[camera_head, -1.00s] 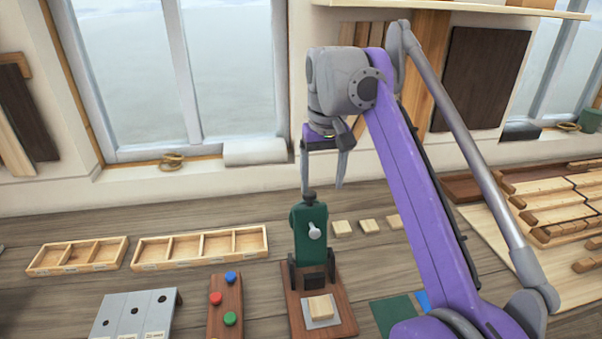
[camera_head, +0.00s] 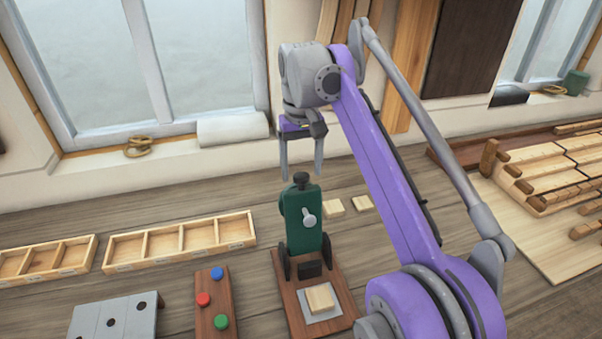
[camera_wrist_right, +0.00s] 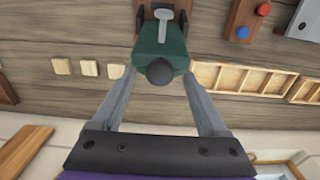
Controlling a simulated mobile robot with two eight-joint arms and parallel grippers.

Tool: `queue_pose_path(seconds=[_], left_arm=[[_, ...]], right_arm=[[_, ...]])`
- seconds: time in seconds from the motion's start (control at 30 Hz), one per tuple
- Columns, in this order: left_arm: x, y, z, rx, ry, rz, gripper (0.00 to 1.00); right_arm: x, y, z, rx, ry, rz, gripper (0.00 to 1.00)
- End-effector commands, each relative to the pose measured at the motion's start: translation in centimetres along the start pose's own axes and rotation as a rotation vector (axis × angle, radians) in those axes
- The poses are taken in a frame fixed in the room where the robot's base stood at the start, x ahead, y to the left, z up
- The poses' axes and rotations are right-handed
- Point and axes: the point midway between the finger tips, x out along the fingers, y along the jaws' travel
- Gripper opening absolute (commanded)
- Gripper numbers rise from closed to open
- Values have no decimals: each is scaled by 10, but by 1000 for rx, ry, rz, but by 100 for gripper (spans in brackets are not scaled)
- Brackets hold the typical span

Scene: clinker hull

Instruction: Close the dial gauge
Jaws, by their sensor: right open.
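The dial gauge (camera_head: 303,222) is a green upright body with a black knob on top and a pale lever on its front. It stands between dark brackets on a brown wooden base (camera_head: 284,290). A light wooden block (camera_head: 320,298) lies on a grey plate at the front of that base. My right gripper (camera_head: 301,176) is open, fingers pointing down, at the black knob's height or just above it. In the right wrist view the gauge (camera_wrist_right: 160,55) shows beyond and between the open fingertips (camera_wrist_right: 160,82), its knob nearest. Contact cannot be told. My left gripper is out of view.
Divided wooden trays (camera_head: 180,240) lie to the left. A board with coloured buttons (camera_head: 212,305) and a grey plate with holes (camera_head: 113,318) are at the front left. Small wooden blocks (camera_head: 333,207) lie behind the gauge. A slatted wooden assembly (camera_head: 545,175) is at the right.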

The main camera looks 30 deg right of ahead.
Motion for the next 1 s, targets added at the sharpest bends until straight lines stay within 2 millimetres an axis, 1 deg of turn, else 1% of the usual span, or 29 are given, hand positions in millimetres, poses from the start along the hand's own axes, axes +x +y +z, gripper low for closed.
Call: queue_pose_path(seconds=[0.03, 0.13, 0.4, 0.47, 0.5, 0.57, 0.6, 0.67, 0.7, 0.83, 1.0], left_arm=[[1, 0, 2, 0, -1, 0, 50], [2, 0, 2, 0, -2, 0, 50], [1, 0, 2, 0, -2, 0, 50], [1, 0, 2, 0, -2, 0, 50], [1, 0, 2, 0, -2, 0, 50], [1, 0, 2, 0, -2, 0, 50], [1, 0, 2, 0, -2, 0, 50], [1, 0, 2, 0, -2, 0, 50], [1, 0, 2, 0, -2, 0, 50], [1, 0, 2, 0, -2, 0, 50], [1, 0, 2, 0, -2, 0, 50]], right_arm=[[5, 0, 0, 0, 0, 0, 76], [9, 0, 0, 0, 1, 0, 76], [10, 0, 0, 0, 1, -1, 76], [10, 0, 0, 0, 1, 0, 67], [10, 0, 0, 0, 1, 0, 60], [10, 0, 0, 0, 1, 0, 49], [9, 0, 0, 0, 1, 0, 42], [9, 0, 0, 0, 1, 0, 31], [9, 0, 0, 0, 1, 0, 24], [9, 0, 0, 0, 1, 0, 1], [9, 0, 0, 0, 1, 0, 0]])
